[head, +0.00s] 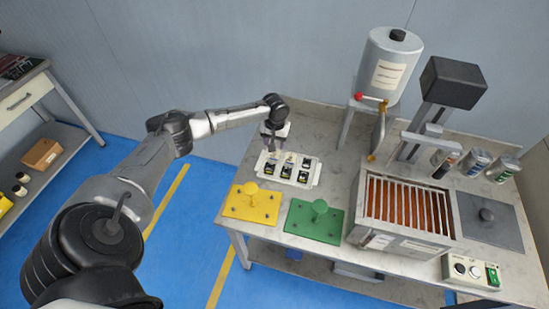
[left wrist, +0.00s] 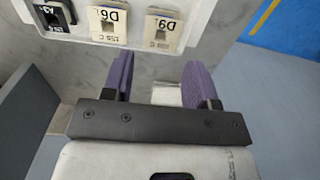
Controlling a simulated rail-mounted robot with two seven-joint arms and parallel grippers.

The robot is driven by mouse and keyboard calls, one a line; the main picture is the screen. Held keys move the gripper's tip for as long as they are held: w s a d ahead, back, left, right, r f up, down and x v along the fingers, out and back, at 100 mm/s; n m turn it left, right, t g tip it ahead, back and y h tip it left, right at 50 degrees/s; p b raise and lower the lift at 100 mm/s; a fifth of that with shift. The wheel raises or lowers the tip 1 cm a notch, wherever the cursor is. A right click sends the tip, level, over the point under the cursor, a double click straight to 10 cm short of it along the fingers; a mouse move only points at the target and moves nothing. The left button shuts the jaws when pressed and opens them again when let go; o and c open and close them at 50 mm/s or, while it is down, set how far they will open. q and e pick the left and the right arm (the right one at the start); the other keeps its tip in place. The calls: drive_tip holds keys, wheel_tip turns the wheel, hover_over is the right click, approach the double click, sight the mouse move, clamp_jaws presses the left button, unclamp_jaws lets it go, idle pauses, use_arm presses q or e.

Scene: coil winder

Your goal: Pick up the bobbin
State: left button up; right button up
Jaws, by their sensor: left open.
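The left wrist view shows the tray edge (left wrist: 213,12), a dark piece (left wrist: 52,18) marked A3, and cream pieces marked D6 (left wrist: 107,22) and D9 (left wrist: 163,32). My left gripper (head: 270,145) is over the tray's back left part. Its purple fingers (left wrist: 157,76) are apart with no piece visibly held between them. My right gripper is out of view.
A yellow plate (head: 240,206) and a green plate (head: 328,228), each with a knob, lie in front of the tray. A slatted box (head: 447,238) with orange-brown contents and a metal tank (head: 370,65) stand to the right. The bench behind the tray is mostly clear.

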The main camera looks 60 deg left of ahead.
sight(274, 154)
use_arm(q)
drive_tip(key=shift+f, duration=1.25)
drive_tip(key=shift+s+f+b, duration=0.1)
drive_tip(key=shift+f+b, duration=0.95)
drive_tip(key=shift+f, duration=1.6)
drive_tip(key=c, duration=0.6)
